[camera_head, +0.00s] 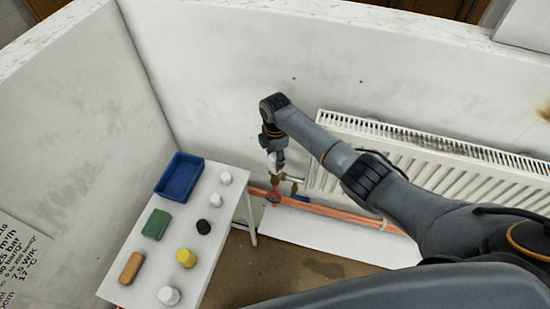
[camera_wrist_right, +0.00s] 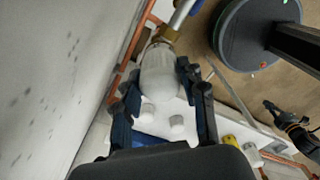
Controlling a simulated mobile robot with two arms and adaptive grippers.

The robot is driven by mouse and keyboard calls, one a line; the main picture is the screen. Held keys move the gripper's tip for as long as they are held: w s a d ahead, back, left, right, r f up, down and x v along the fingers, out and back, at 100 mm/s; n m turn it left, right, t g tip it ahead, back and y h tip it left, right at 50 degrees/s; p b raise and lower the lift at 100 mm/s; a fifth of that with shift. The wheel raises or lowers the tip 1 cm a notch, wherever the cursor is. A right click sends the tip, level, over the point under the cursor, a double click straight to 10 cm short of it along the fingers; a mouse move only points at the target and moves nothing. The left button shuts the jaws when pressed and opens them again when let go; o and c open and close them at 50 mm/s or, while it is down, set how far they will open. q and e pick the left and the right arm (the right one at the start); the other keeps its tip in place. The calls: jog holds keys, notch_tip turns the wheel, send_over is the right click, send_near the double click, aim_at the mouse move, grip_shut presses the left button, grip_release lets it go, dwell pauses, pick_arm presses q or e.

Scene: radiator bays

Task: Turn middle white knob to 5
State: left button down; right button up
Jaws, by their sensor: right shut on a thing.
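A white knob (camera_head: 272,163) sits on the brass valve at the left end of the radiator. In the right wrist view the white knob (camera_wrist_right: 158,75) stands between the two dark fingers of my right gripper (camera_wrist_right: 160,88). My right gripper (camera_head: 271,143) is shut on it from above in the head view. No numbers on the knob can be read, so its setting does not show. What appears to be my left gripper (camera_wrist_right: 280,115) is at the right of the right wrist view, away from the knob; its opening is unclear.
A white radiator (camera_head: 440,165) hangs on the wall. Copper pipes (camera_head: 330,211) run low beneath it. A white table (camera_head: 218,240) at left holds a blue tray (camera_head: 180,176), green block (camera_head: 156,224), orange block (camera_head: 131,267), black cap (camera_head: 203,227), yellow cap (camera_head: 185,258) and white caps (camera_head: 168,295).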

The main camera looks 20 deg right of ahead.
aim_at(275, 156)
jog(key=shift+n, duration=1.1)
jog(key=o, duration=1.1)
jog(key=shift+o, duration=0.2)
notch_tip(275, 156, up, 12)
